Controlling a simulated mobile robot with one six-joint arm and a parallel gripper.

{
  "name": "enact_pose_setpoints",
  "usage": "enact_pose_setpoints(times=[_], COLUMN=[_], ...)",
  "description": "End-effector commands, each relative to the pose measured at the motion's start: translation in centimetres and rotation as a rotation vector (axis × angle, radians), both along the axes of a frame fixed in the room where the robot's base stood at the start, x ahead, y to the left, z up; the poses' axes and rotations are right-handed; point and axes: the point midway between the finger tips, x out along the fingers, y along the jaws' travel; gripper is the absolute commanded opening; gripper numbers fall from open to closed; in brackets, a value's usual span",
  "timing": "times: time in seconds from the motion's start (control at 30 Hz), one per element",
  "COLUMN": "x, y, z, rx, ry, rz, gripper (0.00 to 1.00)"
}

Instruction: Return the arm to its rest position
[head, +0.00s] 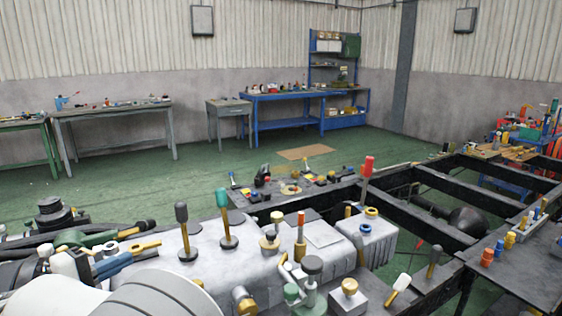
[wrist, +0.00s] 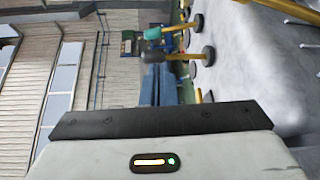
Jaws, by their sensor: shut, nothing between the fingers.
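My gripper (wrist: 165,119) shows in the wrist view as a pale body with a dark bar across its front. It is shut and empty. The wrist view is turned on its side. Beyond the gripper, at the upper right, is a silvery casing with knobbed handles, one teal (wrist: 153,33) and one dark grey (wrist: 152,56). The gripper stands apart from them as far as I can tell. I cannot make out the gripper for sure in the head view.
In the head view a dark chassis frame (head: 455,178) fills the right front, with a silver casing (head: 262,268) bearing upright handles. An orange-red-topped handle (head: 367,168) rises highest. Blue (head: 290,97) and grey (head: 110,110) workbenches line the wall. Green floor (head: 140,190) lies open between.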

Motion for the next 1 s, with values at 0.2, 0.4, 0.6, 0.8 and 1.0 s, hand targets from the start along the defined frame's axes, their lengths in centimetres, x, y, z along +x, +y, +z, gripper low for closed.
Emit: enact_pose_setpoints(times=[0.2, 0.4, 0.6, 0.8, 1.0], x=[3.1, 5.4, 6.1, 2.4, -3.4], y=[-5.6, -12.6, -23.9, -35.4, -42.4], z=[0.7, 1.3, 1.8, 1.5, 1.0], rx=[0.032, 0.096, 0.261, 0.555, 0.901], ry=[0.110, 0.242, 0.440, 0.616, 0.666], rz=[-0.085, -0.185, -0.339, -0.500, -0.618], gripper=[0.00, 0.00, 0.00, 0.00, 0.00])
